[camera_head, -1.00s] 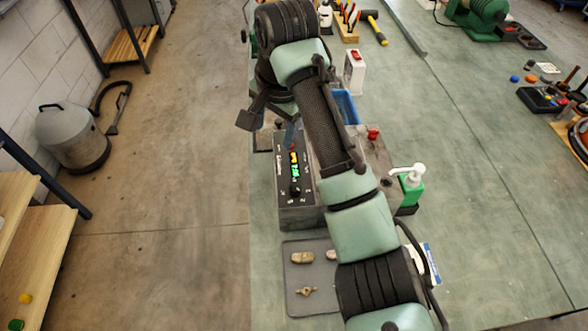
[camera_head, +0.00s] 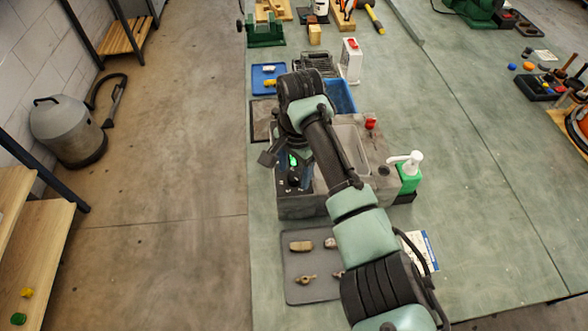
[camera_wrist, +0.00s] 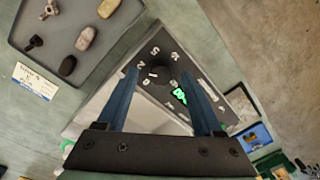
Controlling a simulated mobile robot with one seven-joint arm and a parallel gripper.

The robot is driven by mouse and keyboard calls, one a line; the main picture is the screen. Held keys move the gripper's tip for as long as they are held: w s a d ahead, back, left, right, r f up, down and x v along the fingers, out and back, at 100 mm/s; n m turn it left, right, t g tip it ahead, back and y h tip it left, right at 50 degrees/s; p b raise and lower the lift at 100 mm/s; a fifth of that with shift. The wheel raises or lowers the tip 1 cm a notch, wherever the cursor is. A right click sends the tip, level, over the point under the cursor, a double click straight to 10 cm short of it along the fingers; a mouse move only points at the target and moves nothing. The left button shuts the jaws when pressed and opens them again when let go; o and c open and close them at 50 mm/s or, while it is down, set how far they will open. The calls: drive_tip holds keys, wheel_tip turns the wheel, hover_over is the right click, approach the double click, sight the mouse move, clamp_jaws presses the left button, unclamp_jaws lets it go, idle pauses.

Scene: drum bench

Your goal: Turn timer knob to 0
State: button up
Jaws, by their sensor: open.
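The black timer knob (camera_wrist: 163,75) stands on a dark control panel (camera_wrist: 205,68) with white digits around it. The knob also shows in the head view (camera_head: 293,180), partly behind my gripper. I cannot read where it points. A lit green display (camera_wrist: 180,96) is beside the knob. My gripper (camera_wrist: 160,73) is open, its two blue fingers apart, one on each side of the knob in the wrist view. I cannot tell whether they touch it. In the head view my wrist covers much of the panel.
The grey machine body (camera_head: 305,208) carries the panel and has a red button (camera_head: 371,122). A green pump bottle (camera_head: 410,180) stands at its right. A grey tray (camera_head: 298,263) with several stones and metal parts lies in front. A blue bin (camera_head: 340,97) is behind.

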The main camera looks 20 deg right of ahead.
drive_tip(key=shift+f, duration=0.35)
clamp_jaws()
idle(0.4)
drive_tip(key=shift+r+n+p, duration=0.1)
drive_tip(key=shift+n+p, duration=0.45)
drive_tip(key=shift+n, duration=0.55)
drive_tip(key=n+p, duration=0.1)
drive_tip(key=n, duration=0.2)
drive_tip(key=shift+n, duration=0.3)
drive_tip(key=n, duration=0.5)
drive_tip(key=shift+w+n+g, duration=0.15)
drive_tip(key=shift+n+g, duration=0.15)
drive_tip(key=shift+p, duration=0.3)
